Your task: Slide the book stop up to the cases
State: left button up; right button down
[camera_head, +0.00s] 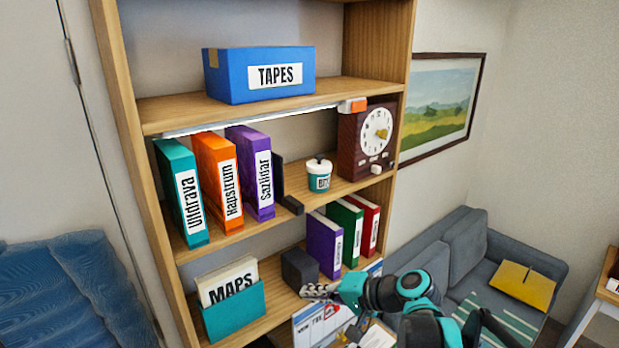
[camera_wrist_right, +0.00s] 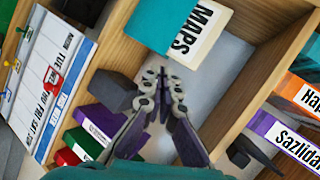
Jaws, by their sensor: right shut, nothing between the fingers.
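On the lower shelf a dark grey block-like stop (camera_head: 298,268) stands left of a purple case (camera_head: 324,244), with a green case (camera_head: 345,227) and a red case (camera_head: 366,222) beyond. I cannot tell whether the stop touches the purple case. The stop (camera_wrist_right: 108,92) and purple case (camera_wrist_right: 98,121) also show in the right wrist view. My right gripper (camera_head: 312,290) is shut and empty at the lower shelf, between the stop and the MAPS holder (camera_head: 235,310); its fingertips (camera_wrist_right: 160,76) show in the wrist view. My left gripper is out of view.
Above stand several upright binders, including the purple Sazlidar (camera_head: 256,182), with a dark L-shaped bookend (camera_head: 284,185) beside it. A lidded jar (camera_head: 319,176) and clock (camera_head: 368,140) are farther right. A calendar board (camera_wrist_right: 50,78) is near my gripper. Bare shelf lies beside the MAPS holder.

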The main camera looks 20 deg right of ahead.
jog(key=w+d+r+m+t+y+p, duration=0.1)
jog(key=d+r+m+t+p, duration=0.15)
jog(key=d+r, duration=0.5)
jog(key=w+d+r+m+t+y+p, duration=0.1)
jog(key=w+d+r+t+p, duration=0.15)
jog(key=d+r, duration=0.45)
jog(key=shift+t, duration=0.4)
jog(key=w+a, duration=0.2)
jog(key=a, duration=0.1)
jog(key=w+a+p, duration=0.1)
jog(key=w+a, duration=0.4)
jog(key=shift+w+a+r, duration=0.1)
jog(key=shift+a+r, duration=0.2)
jog(key=shift+a, duration=0.05)
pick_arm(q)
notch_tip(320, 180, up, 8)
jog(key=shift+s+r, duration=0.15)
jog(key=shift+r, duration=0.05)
pick_arm(e)
jog(key=shift+s+a, duration=0.2)
jog(key=shift+a, duration=0.25)
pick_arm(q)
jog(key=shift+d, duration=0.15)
